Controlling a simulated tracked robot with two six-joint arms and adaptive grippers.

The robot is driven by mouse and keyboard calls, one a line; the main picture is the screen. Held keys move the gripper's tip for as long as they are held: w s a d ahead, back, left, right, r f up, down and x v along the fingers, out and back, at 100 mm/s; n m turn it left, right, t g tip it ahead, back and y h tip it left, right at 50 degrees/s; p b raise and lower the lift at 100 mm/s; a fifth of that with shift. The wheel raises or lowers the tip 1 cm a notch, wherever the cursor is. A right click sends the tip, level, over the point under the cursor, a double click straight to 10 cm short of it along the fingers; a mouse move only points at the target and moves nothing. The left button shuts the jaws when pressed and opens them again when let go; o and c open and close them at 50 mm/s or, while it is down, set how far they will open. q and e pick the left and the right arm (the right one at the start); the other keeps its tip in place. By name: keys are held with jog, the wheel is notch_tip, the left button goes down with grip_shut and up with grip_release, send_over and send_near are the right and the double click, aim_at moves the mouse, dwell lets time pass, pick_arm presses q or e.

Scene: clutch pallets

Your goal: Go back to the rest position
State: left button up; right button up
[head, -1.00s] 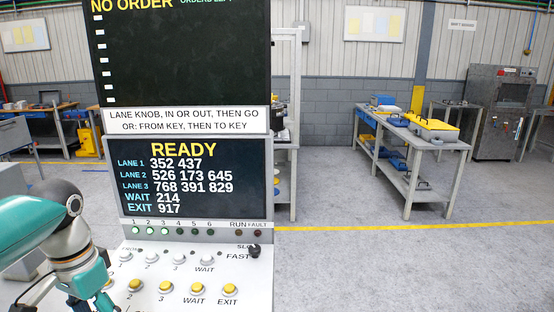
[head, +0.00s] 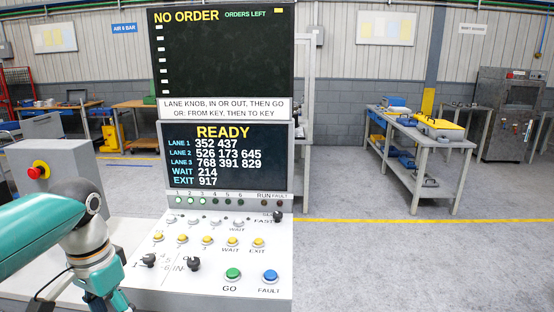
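My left arm comes in from the left in the head view, teal and grey, and bends down at the front left of the control panel (head: 214,285). Its gripper is cut off by the bottom edge, so its fingers do not show. My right arm and gripper are not in view. The panel's upper screen (head: 222,60) reads NO ORDER. The lower screen (head: 225,183) reads READY, with lane numbers, WAIT 214 and EXIT 917. The green GO button (head: 233,274), the blue FAULT button (head: 270,277) and black knobs (head: 194,264) are on the sloped panel.
A red emergency button (head: 38,171) sits on a grey box at the left. A workbench (head: 423,143) with blue and yellow items stands at the back right. A grey cabinet (head: 503,110) stands behind it. The floor (head: 400,265) at the right is clear, crossed by a yellow line.

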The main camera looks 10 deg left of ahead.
pick_arm(q)
jog(key=w+d+f+h, duration=0.1)
jog(key=w+d+f, duration=0.1)
jog(key=d+f, duration=0.8)
jog(key=w+d+f+h, duration=0.1)
jog(key=d+f+h, duration=0.15)
jog(key=f, duration=1.45)
jog(key=s+d+f+n, duration=0.4)
jog(key=s+d+f, duration=0.6)
jog(key=s+f, duration=0.4)
jog(key=shift+f+t, duration=0.3)
jog(key=shift+f, duration=0.45)
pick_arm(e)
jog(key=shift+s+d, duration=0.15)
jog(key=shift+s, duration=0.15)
pick_arm(q)
jog(key=shift+s+d+h, duration=0.1)
jog(key=shift+s+h, duration=0.05)
jog(key=shift+h, duration=0.1)
jog(key=shift+c, duration=0.4)
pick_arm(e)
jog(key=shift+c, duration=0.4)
pick_arm(q)
jog(key=shift+c, duration=1.3)
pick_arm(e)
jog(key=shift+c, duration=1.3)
pick_arm(q)
jog(key=shift+c, duration=0.4)
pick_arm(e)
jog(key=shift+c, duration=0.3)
